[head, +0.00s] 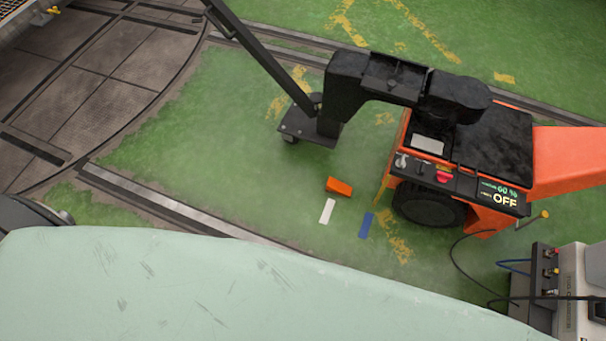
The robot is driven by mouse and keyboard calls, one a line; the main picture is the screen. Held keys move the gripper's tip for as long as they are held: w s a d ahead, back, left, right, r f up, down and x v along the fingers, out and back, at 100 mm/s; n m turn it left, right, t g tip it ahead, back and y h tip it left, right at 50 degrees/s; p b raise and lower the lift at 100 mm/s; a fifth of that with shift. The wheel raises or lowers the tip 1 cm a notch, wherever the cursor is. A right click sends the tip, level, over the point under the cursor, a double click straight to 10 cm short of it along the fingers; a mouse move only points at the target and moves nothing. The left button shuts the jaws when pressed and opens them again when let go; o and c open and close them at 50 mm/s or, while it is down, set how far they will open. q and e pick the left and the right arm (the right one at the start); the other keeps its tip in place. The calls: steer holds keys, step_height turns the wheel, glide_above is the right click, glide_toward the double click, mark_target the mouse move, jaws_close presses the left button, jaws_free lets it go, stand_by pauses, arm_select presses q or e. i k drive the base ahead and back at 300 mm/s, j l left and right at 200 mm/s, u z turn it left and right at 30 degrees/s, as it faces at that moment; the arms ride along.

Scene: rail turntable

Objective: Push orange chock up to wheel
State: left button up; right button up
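The orange chock (339,186) is a small wedge lying on the green floor near the middle of the head view. The dark wheel (428,205) is under the front of the orange-and-black machine (480,150), to the right of the chock and a little lower in the picture. A clear gap of green floor lies between chock and wheel. Neither of my grippers can be made out in this view.
A white strip (327,211) and a blue strip (365,225) lie on the floor near the chock. A black tow arm (385,82) reaches left to a small castor base (308,128). A rail (170,207) crosses the floor. A grey cabinet (572,290) with cables stands lower right.

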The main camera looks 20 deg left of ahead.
mark_target(333, 187)
steer(key=u, duration=0.15)
steer(key=i+j+z, duration=0.15)
steer(key=z, duration=0.25)
steer(key=i+j+z, duration=0.15)
steer(key=j+z, duration=0.15)
steer(key=z, duration=0.15)
steer(key=j+z, duration=0.4)
steer(key=i+l, duration=0.05)
steer(key=l, duration=0.05)
